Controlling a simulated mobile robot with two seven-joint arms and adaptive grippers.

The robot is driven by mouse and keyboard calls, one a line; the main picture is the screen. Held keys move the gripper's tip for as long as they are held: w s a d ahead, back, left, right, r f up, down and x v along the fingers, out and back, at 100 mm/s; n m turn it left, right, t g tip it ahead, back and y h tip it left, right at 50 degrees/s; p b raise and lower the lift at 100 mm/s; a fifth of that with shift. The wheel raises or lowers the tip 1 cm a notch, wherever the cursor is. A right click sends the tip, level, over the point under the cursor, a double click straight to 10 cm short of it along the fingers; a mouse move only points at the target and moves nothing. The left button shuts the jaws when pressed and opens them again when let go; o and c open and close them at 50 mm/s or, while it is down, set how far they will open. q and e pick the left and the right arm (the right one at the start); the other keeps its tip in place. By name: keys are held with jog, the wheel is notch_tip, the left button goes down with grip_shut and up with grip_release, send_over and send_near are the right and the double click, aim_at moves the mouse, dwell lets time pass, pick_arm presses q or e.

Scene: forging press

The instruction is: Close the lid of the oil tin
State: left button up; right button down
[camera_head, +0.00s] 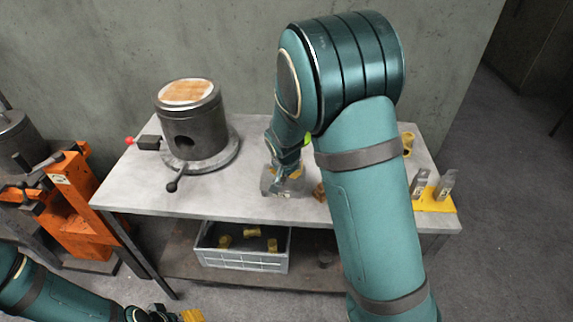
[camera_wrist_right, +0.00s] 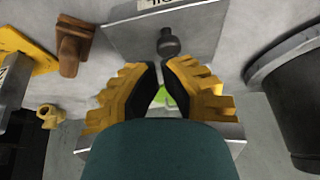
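The oil tin (camera_head: 283,187) is a grey metal box on the table, mostly hidden by my right gripper and arm in the head view. In the right wrist view a grey plate with a dark round knob (camera_wrist_right: 168,42) lies beyond my fingertips, with part of a label at the top edge. I cannot tell the lid's angle. My right gripper (camera_wrist_right: 160,72) has its yellow fingertips almost together, with nothing seen between them, close to the tin. A bright green patch (camera_wrist_right: 166,97) shows behind the fingers. My left gripper (camera_head: 165,315) is low at the bottom edge, partly cut off.
A dark cylinder (camera_head: 194,122) with a handle stands on the table (camera_head: 240,205) left of the tin. A yellow holder (camera_head: 435,201) with metal pieces is at the right. A grey crate (camera_head: 242,262) sits on the lower shelf. Orange equipment (camera_head: 75,195) stands at the left.

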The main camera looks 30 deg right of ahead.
pick_arm(q)
jog(key=shift+f, duration=0.15)
pick_arm(e)
jog(key=shift+s+a+f, duration=0.2)
jog(key=shift+s+f, duration=0.15)
jog(key=shift+f, duration=0.2)
